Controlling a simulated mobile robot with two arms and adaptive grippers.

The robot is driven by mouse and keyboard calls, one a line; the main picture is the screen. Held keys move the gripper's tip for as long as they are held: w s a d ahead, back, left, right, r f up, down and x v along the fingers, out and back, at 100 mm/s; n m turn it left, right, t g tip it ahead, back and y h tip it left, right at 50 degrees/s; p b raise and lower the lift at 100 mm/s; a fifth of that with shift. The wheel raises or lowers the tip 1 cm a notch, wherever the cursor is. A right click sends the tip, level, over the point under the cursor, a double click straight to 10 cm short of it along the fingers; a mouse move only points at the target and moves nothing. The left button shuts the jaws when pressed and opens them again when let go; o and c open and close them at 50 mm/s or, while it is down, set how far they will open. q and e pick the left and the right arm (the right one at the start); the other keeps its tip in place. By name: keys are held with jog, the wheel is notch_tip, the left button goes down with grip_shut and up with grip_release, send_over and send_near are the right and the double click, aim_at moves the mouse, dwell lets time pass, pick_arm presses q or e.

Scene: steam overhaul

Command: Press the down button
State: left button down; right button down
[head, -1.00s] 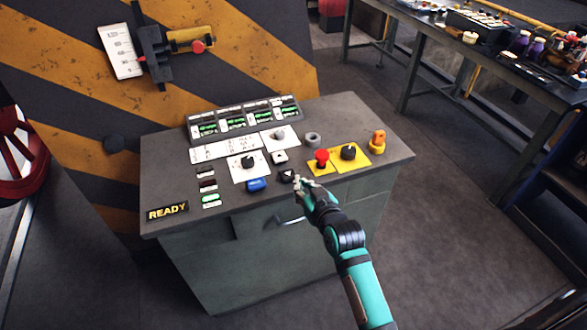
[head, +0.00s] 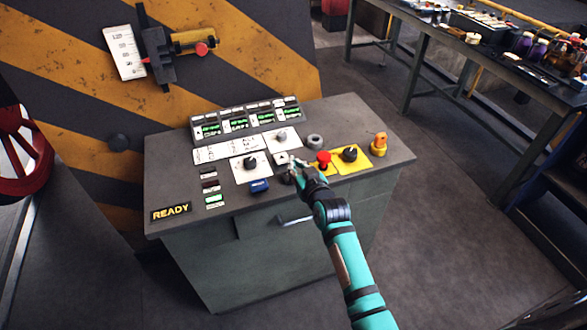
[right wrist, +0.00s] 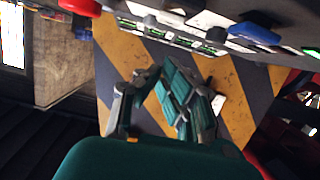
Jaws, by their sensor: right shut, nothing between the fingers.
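A sloped grey control desk (head: 165,180) stands in the middle of the head view. I cannot read which one is the down button. My right gripper (head: 294,164) is shut and empty, its fingertips over the desk beside these buttons. I cannot tell whether they touch anything. My right fingers also show in the right wrist view (right wrist: 160,100). My left gripper is out of view.
A red mushroom button (head: 323,158) and a black knob (head: 349,153) on yellow plates sit close right of my gripper. A blue block (head: 260,186) is to the left, with a lit READY sign (head: 171,212) beyond. A cluttered workbench (head: 430,30) stands at upper right.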

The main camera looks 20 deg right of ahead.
jog(key=x, duration=0.3)
jog(key=shift+r, duration=0.1)
notch_tip(320, 180, down, 3)
jog(key=shift+r+p, duration=0.1)
jog(key=shift+p, duration=0.3)
jog(key=shift+f, duration=0.7)
jog(key=shift+f, duration=0.1)
